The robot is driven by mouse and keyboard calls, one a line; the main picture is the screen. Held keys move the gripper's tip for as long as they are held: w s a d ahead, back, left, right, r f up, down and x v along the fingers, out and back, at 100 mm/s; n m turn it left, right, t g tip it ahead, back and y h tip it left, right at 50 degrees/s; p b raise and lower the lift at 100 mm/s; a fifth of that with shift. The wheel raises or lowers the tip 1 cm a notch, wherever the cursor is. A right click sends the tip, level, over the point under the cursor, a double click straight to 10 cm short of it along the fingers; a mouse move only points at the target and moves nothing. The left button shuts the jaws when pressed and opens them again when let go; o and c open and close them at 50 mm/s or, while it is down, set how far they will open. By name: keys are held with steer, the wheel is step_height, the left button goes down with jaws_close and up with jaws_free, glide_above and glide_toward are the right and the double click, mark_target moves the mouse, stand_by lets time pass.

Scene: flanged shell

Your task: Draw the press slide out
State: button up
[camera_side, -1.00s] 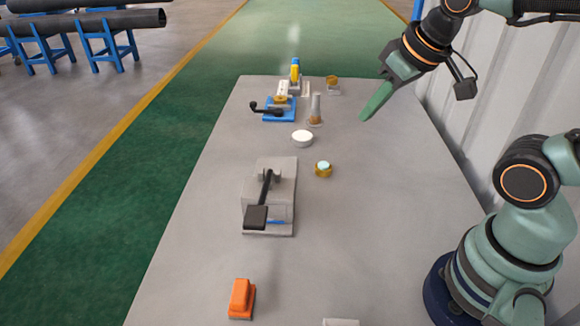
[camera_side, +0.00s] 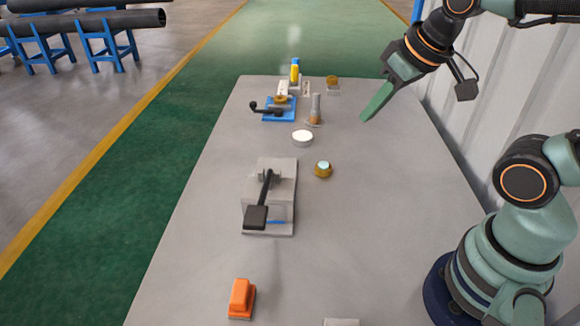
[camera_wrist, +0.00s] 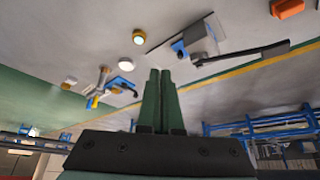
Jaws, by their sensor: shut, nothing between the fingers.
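The press (camera_side: 270,208) is a grey block on a grey base with a black lever (camera_side: 257,215) angled over it. A blue strip, seemingly the slide (camera_side: 277,222), shows low in its front. In the wrist view the press (camera_wrist: 203,36) appears upper right, with a blue part (camera_wrist: 179,50) at its edge and the black lever (camera_wrist: 250,52) extending right. My gripper (camera_side: 364,119) hangs above the far right of the table, well apart from the press. Its fingers are together and empty, also in the wrist view (camera_wrist: 160,72). Most of the slide is hidden.
A blue fixture (camera_side: 270,117) with a black handle stands toward the back. A white disc (camera_side: 302,138), a brass ring with pale top (camera_side: 323,169) and a clear upright piece (camera_side: 315,108) are mid-table. An orange block (camera_side: 241,300) lies in front.

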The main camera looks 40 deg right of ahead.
steer(key=o, duration=0.5)
steer(key=shift+w, duration=0.1)
steer(key=shift+o, duration=1)
steer(key=shift+w+a+r, duration=0.1)
steer(key=shift+w, duration=0.15)
steer(key=n+g, duration=0.6)
steer(key=n, duration=0.8)
glide_above(273, 175)
step_height(273, 175, down, 10)
step_height(273, 175, down, 12)
steer(key=shift+r, duration=0.1)
jaws_close()
